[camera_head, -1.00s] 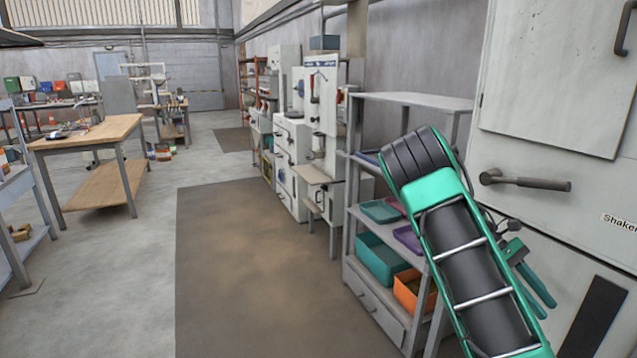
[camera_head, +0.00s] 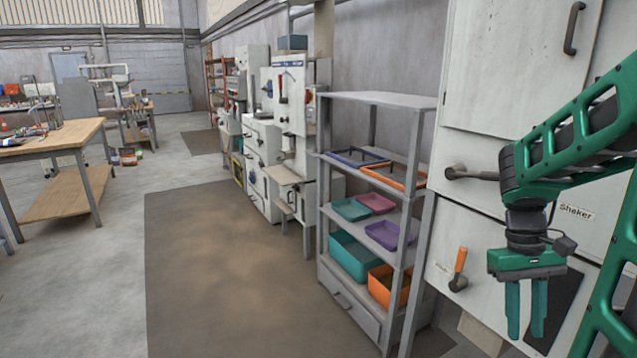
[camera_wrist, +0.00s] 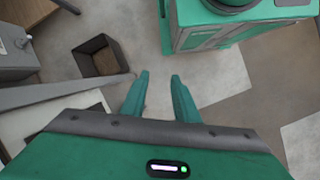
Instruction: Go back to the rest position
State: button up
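My gripper (camera_head: 526,318) hangs with its green fingers pointing down, at the right of the head view, in front of the white cabinet labelled Shaker (camera_head: 478,225). In the wrist view its two fingers (camera_wrist: 158,88) stand apart with nothing between them, above the floor. My green arm reaches in from the right edge of the head view, with its forearm roughly level above the gripper.
A grey shelf (camera_head: 385,98) with coloured trays and bins stands left of the cabinet. An orange-handled lever (camera_head: 460,262) and a dark handle (camera_head: 470,173) stick out from the cabinet. In the wrist view, an open dark bin (camera_wrist: 100,55) sits on the floor. The left aisle is clear.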

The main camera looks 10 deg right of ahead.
jog(key=s+a+r+m+t, duration=0.2)
jog(key=s+a+m+t, duration=0.1)
jog(key=s+a, duration=0.4)
jog(key=shift+a+t+y, duration=0.3)
jog(key=shift+a, duration=0.2)
jog(key=shift+w+f, duration=0.3)
jog(key=shift+w, duration=0.25)
